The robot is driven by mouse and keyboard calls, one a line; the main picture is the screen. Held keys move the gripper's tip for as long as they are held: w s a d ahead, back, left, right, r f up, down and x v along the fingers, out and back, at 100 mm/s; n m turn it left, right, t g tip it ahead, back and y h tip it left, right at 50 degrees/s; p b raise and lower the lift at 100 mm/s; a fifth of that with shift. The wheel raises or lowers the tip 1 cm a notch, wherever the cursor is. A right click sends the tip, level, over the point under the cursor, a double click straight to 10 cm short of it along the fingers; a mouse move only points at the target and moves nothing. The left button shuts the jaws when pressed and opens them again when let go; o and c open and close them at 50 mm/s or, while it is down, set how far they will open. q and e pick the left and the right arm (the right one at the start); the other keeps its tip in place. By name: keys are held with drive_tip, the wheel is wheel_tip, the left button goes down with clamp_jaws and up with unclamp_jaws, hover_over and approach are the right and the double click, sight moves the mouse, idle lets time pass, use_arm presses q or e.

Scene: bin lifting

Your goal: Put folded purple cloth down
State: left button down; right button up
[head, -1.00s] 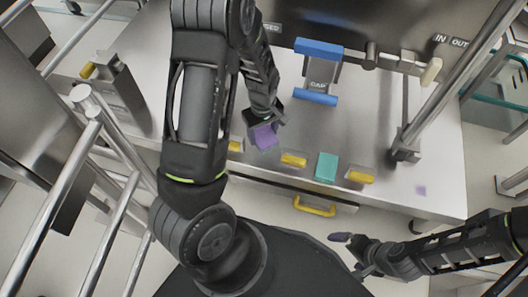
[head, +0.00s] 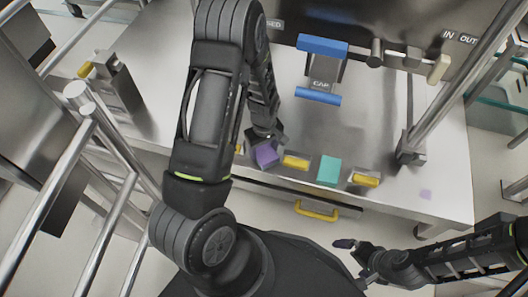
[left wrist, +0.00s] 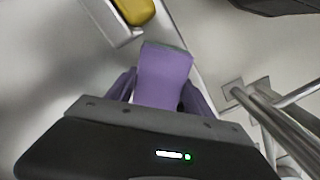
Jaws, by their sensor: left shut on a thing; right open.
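The folded purple cloth (head: 266,154) is at the front edge of the steel table, below my left gripper (head: 265,141). In the left wrist view the purple cloth (left wrist: 163,75) sits between the two fingers of my left gripper (left wrist: 160,88), which is shut on it. Whether the cloth touches the table top cannot be told. My right gripper (head: 354,257) is open and empty, off the table's front edge at the lower right.
A teal block (head: 329,169) and yellow-topped pieces (head: 296,162) line the table's front edge (head: 235,172), right of the cloth. A yellow drawer handle (head: 316,211) is below. A blue-handled fixture (head: 318,96) stands behind. Metal rails (head: 55,190) are at left.

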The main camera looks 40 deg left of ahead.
sight(264, 151)
use_arm(q)
drive_tip(key=shift+f, duration=0.4)
drive_tip(key=shift+f, duration=0.15)
drive_tip(key=shift+c, duration=2)
unclamp_jaws()
drive_tip(key=shift+r+p, duration=0.3)
drive_tip(key=shift+r, duration=0.4)
wheel_tip(264, 151, up, 11)
drive_tip(key=p, duration=0.3)
drive_tip(key=shift+p, duration=0.4)
